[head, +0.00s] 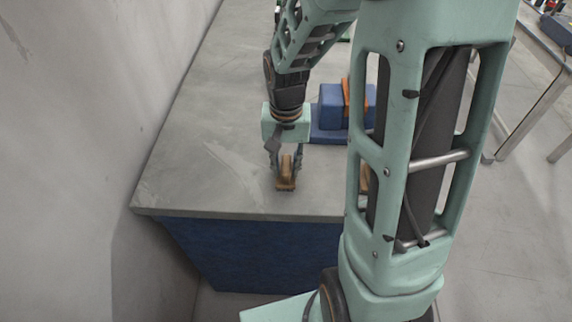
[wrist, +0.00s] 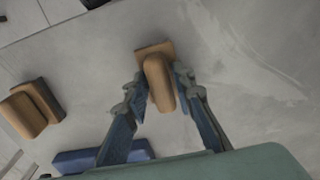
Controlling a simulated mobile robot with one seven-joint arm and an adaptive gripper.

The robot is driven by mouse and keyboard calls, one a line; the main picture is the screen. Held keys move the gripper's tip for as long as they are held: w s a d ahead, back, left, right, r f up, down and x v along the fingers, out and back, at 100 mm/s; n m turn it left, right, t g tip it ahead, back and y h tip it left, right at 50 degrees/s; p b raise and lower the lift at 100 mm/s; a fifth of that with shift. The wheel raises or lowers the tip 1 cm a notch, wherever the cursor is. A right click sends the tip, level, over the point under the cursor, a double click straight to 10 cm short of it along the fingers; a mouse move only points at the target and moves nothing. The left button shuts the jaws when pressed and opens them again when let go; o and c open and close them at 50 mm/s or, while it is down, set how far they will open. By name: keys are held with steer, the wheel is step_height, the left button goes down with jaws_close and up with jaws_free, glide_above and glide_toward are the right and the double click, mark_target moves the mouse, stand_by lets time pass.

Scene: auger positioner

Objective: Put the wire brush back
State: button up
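A brown wooden piece, a flat base with a rounded handle on top, stands on the grey worktop near its front edge in the head view (head: 285,185) and in the wrist view (wrist: 158,82). I take it for the wire brush, but no bristles show. My gripper (head: 285,164) points down over it, with one finger on each side of the handle. The fingers (wrist: 161,85) look spread, with narrow gaps beside the handle. A similar brown piece (wrist: 32,108) lies to the left in the wrist view; in the head view my arm mostly hides it.
A blue stepped block (head: 328,108) with an orange upright piece (head: 346,97) stands behind my gripper to the right. The worktop (head: 195,150) is clear on the left, up to the wall. Its front edge is close to the brown piece.

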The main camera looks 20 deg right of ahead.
mark_target(285, 165)
steer(key=shift+o, duration=0.8)
steer(key=shift+r, duration=0.2)
step_height(285, 165, up, 12)
steer(key=shift+p, duration=0.45)
